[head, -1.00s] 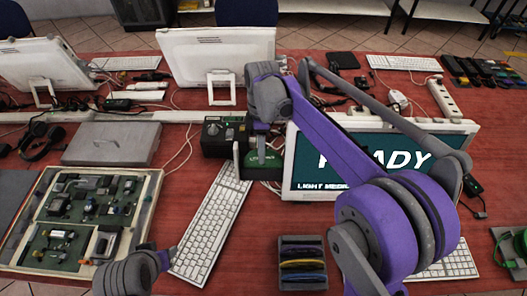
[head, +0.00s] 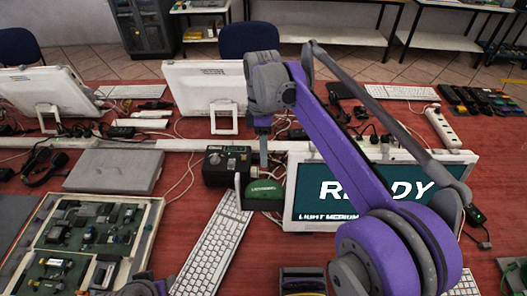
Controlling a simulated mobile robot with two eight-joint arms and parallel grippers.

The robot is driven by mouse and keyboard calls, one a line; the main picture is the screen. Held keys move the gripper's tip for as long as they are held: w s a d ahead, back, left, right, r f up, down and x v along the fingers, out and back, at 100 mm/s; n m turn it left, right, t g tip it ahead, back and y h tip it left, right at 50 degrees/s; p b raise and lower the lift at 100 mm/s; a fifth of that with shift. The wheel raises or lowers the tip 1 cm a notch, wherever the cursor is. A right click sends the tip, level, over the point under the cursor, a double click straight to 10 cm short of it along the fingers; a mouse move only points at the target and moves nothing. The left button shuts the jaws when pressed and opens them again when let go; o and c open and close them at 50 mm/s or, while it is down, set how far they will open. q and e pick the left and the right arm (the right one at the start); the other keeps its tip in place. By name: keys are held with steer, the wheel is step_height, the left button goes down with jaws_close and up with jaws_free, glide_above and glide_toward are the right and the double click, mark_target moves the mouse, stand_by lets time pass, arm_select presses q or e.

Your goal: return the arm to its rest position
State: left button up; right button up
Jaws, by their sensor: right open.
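My right arm (head: 340,150), purple and grey, rises from the lower right and bends at a grey wrist near the upper middle. My right gripper (head: 263,150) hangs down from that wrist, in front of the black box and above the green-labelled item. It is open, and I see nothing held in it. Its fingers show nearly edge-on. Of my left arm, only a small grey and purple part (head: 146,288) shows at the bottom edge. The state of its jaws cannot be made out.
A screen reading READY (head: 300,217) stands right of the black box (head: 214,168) and green-labelled item (head: 264,196). A white keyboard (head: 212,245), circuit-board tray (head: 158,215) and grey closed case (head: 113,172) lie left. Loose cables cross the red table.

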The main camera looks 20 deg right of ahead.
steer(key=s+d+f+m+t, duration=0.2)
steer(key=s+f+m+t, duration=0.2)
steer(key=s, duration=0.6)
steer(key=s+d+f+m+t, duration=0.2)
steer(key=s+f+m+t, duration=0.1)
steer(key=s+f+m, duration=0.6)
steer(key=shift+s+d+f+m+t, duration=0.25)
steer(key=shift+s+m+t, duration=0.15)
steer(key=shift+s+m, duration=0.6)
steer(key=shift+s, duration=0.1)
